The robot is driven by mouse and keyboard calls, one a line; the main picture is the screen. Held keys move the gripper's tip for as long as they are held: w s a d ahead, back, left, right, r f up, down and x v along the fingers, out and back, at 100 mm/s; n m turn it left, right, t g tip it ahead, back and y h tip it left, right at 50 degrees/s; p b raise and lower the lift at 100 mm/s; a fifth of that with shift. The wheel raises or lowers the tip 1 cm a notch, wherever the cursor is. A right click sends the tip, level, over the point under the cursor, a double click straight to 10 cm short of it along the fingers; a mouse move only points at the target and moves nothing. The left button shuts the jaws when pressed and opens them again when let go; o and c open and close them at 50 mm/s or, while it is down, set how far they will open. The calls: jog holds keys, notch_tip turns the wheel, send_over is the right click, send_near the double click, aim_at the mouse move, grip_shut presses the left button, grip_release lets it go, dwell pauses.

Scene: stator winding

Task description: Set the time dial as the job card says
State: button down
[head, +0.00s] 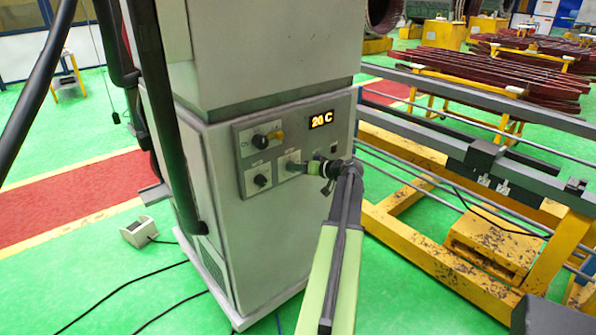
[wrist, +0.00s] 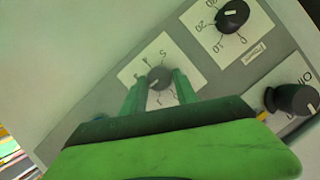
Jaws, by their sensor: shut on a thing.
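The control panel (head: 285,147) is on the front of a white cabinet. My gripper (head: 305,168) is at its lower right dial (head: 293,164). In the wrist view, my gripper (wrist: 158,88) has its fingers on both sides of a dark round dial (wrist: 160,76) and is shut on it. This dial's plate shows 4 and 5; the fingers hide part of its scale. Its pale mark seems to point to the lower left, but the reading is unclear. I cannot read its label to confirm it is the time dial. I cannot make out a job card.
Another dial (wrist: 233,16) has a scale with 0, 10 and 20. A black knob (wrist: 293,99) is near an "Off" mark. The lit display (head: 321,120) reads 20 C. A yellow frame (head: 425,245) stands right of the cabinet; cables (head: 130,290) lie on the floor.

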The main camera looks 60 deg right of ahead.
jog(key=shift+f+m+t+h+b, duration=0.35)
jog(key=shift+m+t+b, duration=0.95)
jog(key=shift+m+b, duration=2.4)
jog(key=shift+f+m+t+h+b, duration=0.35)
jog(key=shift+m+t+b, duration=1.45)
jog(key=shift+m, duration=3.25)
jog(key=shift+f+m+t+h+b, duration=0.2)
jog(key=shift+m+t+h+b, duration=0.45)
jog(key=shift+m+b, duration=3.25)
jog(key=shift+m+p, duration=0.4)
jog(key=shift+m, duration=0.35)
jog(key=c, duration=0.9)
grip_release()
jog(key=shift+c, duration=0.2)
jog(key=b+v, duration=0.6)
jog(key=v, duration=1.1)
jog(key=shift+s+f, duration=0.2)
jog(key=shift+f, duration=0.1)
jog(key=shift+d, duration=0.1)
